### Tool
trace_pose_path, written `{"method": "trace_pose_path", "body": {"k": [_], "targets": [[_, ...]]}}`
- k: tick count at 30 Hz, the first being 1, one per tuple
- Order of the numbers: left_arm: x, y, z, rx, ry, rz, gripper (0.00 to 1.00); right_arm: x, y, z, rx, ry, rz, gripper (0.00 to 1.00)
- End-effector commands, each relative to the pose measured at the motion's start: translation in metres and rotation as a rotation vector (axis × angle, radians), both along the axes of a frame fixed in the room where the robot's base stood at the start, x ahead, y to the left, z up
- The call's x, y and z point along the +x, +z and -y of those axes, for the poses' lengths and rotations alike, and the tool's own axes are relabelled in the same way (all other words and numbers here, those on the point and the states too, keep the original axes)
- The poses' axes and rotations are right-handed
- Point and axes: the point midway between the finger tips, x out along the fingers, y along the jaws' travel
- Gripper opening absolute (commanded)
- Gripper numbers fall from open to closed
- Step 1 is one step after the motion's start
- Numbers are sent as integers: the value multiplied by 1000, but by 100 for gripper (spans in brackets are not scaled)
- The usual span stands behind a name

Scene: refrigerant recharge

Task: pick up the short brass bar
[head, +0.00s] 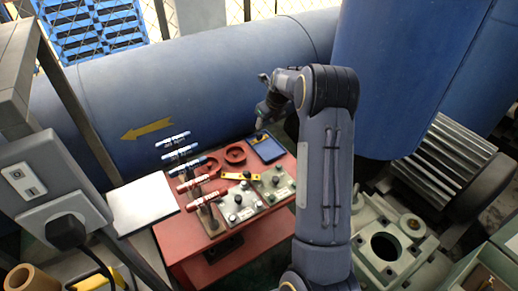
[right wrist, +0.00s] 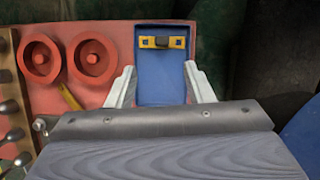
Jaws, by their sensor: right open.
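The short brass bar (right wrist: 148,42) lies crosswise at the far end of a shallow blue tray (right wrist: 163,85) in the right wrist view; it has a dark patch at its middle. My right gripper (right wrist: 159,72) is open and empty, its two pale fingers on either side of the tray's width, with the bar ahead of the fingertips. In the head view my right gripper (head: 268,108) hangs above the back right of the red bench, beside the blue tray (head: 268,150). My left gripper is not in view.
The red bench (head: 190,262) carries a longer yellow bar (head: 237,176), two red rings (head: 235,154), valve blocks with knobs (head: 272,184) and several red and blue handles (head: 195,183). A large blue tank (head: 200,80) lies behind. A grey machine casting (head: 400,265) stands to the right.

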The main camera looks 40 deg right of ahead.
Motion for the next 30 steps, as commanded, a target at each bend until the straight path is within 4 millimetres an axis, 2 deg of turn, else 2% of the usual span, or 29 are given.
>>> {"method": "trace_pose_path", "body": {"k": [1, 3, 14, 21, 30], "targets": [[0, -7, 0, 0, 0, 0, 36, 4, -14, 5, 9, -41, -4, 47], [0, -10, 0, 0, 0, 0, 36, 7, -23, 9, 17, -80, -6, 47], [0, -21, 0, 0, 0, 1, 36, 23, -55, 9, 22, -97, -5, 47], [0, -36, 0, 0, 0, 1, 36, 41, -86, 5, 22, -96, -7, 47], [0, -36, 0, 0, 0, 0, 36, 44, -90, 6, 22, -95, -5, 46]]}}
